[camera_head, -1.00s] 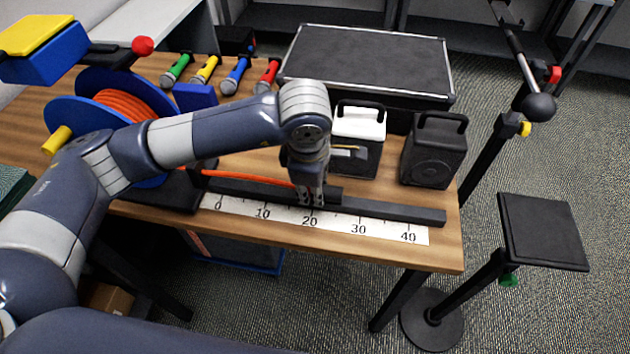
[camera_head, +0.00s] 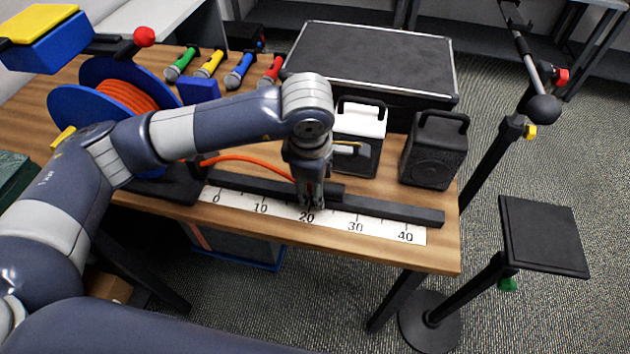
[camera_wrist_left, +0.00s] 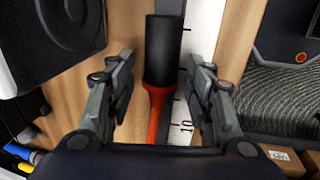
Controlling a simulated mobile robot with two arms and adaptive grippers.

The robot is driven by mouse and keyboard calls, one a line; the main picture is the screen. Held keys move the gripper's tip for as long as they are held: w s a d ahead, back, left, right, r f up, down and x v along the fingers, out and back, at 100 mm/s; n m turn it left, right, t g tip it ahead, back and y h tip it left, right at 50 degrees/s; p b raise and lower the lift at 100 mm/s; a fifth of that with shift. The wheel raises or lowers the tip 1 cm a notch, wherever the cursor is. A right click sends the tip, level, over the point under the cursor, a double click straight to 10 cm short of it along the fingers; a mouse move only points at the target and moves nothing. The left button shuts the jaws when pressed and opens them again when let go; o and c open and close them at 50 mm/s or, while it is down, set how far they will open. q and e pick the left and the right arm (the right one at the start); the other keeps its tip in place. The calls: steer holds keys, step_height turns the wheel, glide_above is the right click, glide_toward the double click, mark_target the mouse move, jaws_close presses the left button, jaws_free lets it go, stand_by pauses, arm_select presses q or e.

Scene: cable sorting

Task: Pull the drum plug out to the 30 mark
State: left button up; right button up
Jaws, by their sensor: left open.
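The black drum plug (camera_head: 336,191) lies on the dark rail behind the white scale (camera_head: 262,212). Its far end is between the 20 and 30 marks. The orange cable (camera_head: 248,159) arcs from the blue drum (camera_head: 86,111) to the plug. My left gripper (camera_head: 310,202) is down at the plug's cable end, near the 20 mark. In the left wrist view the left gripper (camera_wrist_left: 163,90) is open, one finger on each side of the plug's orange collar (camera_wrist_left: 158,94), with gaps. The black plug body (camera_wrist_left: 163,48) is ahead of the fingers. My right gripper is not in view.
Several microphones (camera_head: 238,72) and a black case (camera_head: 370,60) are farther back. The rail's right end (camera_head: 430,216) is clear.

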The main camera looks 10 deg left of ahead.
arm_select(q)
steer(key=shift+r, duration=0.1)
step_height(320, 180, up, 12)
steer(key=s, duration=0.2)
steer(key=shift+s+f, duration=0.2)
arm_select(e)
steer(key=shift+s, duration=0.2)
arm_select(q)
steer(key=shift+c, duration=0.6)
